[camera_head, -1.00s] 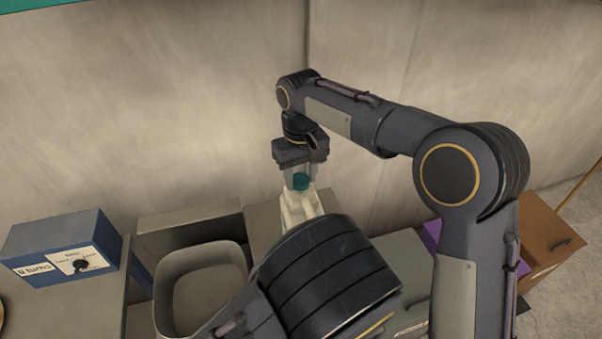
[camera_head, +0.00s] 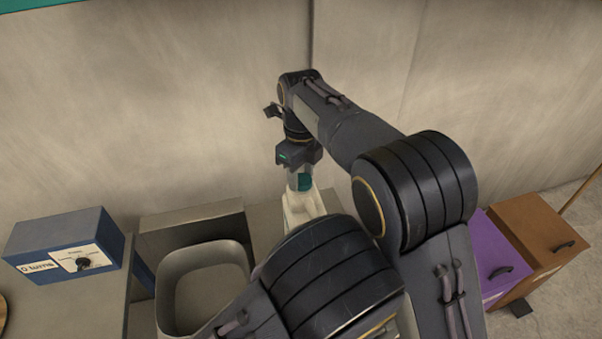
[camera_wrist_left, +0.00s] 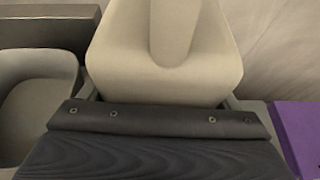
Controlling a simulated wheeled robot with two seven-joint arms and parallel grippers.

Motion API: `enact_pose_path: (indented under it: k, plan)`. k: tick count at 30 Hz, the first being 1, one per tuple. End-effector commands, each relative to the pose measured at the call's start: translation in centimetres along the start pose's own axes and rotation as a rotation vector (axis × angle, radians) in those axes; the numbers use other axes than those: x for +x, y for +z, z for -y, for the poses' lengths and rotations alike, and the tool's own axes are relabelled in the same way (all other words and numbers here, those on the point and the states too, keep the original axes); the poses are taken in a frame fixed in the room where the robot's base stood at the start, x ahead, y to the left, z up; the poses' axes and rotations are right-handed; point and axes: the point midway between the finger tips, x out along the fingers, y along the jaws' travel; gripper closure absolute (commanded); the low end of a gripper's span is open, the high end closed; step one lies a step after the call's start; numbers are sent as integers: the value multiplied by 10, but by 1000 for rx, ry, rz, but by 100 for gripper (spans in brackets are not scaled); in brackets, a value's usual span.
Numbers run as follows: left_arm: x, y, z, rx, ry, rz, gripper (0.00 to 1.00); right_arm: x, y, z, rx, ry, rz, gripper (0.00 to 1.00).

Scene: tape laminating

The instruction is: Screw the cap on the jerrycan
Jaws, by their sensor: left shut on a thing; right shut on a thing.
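The cream jerrycan (camera_head: 298,207) stands on a grey surface at the middle of the head view, partly hidden by my left arm. It fills the upper middle of the left wrist view (camera_wrist_left: 120,65). I cannot tell how far the cap sits on the neck. My left gripper (camera_wrist_left: 160,122) is shut on the jerrycan in the left wrist view; in the head view my arm hides it.
A grey open bin (camera_head: 205,262) stands left of the jerrycan. A blue box (camera_head: 60,240) with a dial and a turns label is at the far left. Purple (camera_head: 490,260) and brown (camera_head: 535,240) boxes stand at right. A bare wall rises behind.

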Motion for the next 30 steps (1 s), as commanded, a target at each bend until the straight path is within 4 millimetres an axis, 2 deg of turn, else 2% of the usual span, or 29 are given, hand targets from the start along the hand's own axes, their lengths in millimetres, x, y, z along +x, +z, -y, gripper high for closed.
enact_pose_path:
  k: [4, 13, 14, 18, 26, 30]
  plan:
    - [0, 0, 0, -1, 0, 1, 80, -1, 0, 2, 156, -5, 5, 80]
    - [0, 0, 0, -1, 0, 1, 80, -1, 0, 3, 176, -5, 5, 80]
    - [0, 0, 0, -1, 0, 1, 80, -1, 0, 3, 176, -5, 5, 58]
    - [0, 0, 0, -1, 0, 1, 80, -1, 0, 2, 174, -4, 5, 39]
    - [0, 0, 0, -1, 0, 1, 80, -1, 0, 2, 173, -2, 2, 37]
    - [0, 0, 0, -1, 0, 0, 80, -11, 0, 2, 172, -2, 4, 37]
